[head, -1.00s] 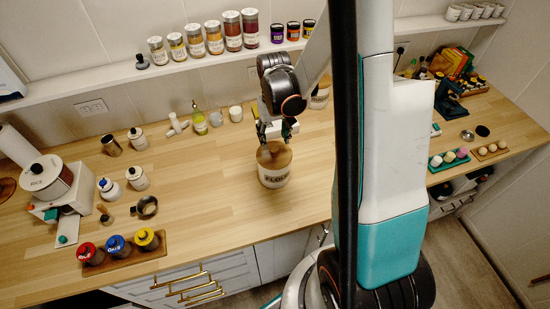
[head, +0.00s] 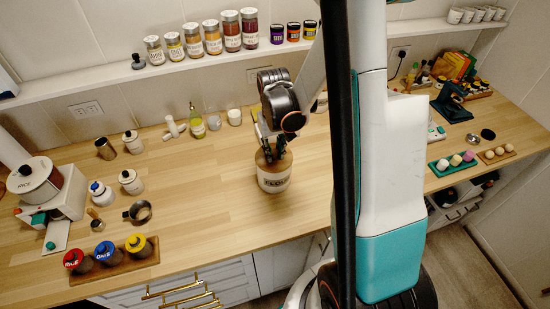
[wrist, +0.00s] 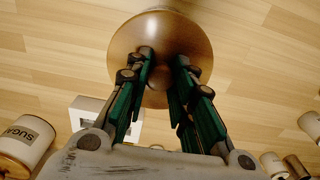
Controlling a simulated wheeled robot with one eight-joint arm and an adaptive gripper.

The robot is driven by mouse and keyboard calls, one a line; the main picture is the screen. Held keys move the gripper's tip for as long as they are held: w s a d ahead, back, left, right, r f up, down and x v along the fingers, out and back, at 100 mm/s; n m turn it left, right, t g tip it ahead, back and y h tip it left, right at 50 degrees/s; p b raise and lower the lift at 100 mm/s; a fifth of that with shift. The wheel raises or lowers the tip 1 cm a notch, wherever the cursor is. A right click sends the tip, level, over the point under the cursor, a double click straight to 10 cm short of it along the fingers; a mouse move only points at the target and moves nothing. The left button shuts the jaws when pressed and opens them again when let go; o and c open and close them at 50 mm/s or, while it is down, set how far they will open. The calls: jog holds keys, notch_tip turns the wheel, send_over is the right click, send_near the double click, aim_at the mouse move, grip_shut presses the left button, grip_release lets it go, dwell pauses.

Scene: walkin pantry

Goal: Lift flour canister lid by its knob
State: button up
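The flour canister (head: 274,183) is white with a dark FLOUR label and stands upright on the wooden counter. Its round brown wooden lid (wrist: 140,32) is seated on it. My gripper (head: 272,157) points down at the lid from above. In the wrist view my gripper (wrist: 166,58) has its two green-and-black fingers apart, reaching down over the middle of the lid. A rounded brown knob (wrist: 160,75) shows between the fingers, partly hidden by them. I cannot tell whether either finger touches it.
A SUGAR canister (wrist: 25,140) stands close by in the wrist view. White canisters (head: 131,181), red, blue and yellow-lidded jars on a wooden tray (head: 128,266) and a RICE dispenser (head: 45,185) stand at left. A jar shelf (head: 120,75) runs behind.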

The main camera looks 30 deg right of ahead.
aim_at(274, 151)
grip_shut()
jog(key=shift+r, duration=0.1)
jog(key=shift+r+p, duration=1.1)
jog(key=shift+r, duration=0.8)
